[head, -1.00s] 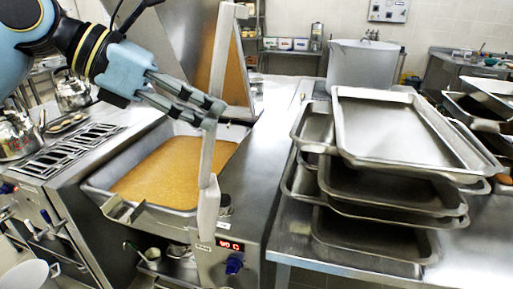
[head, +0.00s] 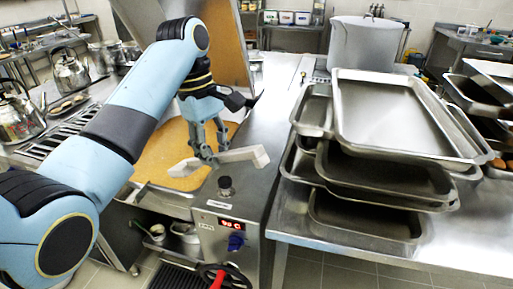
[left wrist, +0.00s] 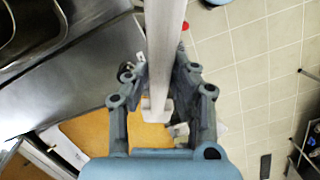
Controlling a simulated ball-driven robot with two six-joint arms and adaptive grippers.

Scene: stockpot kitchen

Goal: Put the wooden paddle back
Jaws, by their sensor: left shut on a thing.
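My right gripper is not in view.
Stacked metal trays (head: 395,125) stand on the steel counter at right, with a large pot (head: 362,55) behind. Kettles (head: 70,75) stand at left. The pan's raised lid (head: 226,35) is behind the gripper. A control panel with a red display (head: 231,224) is below.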

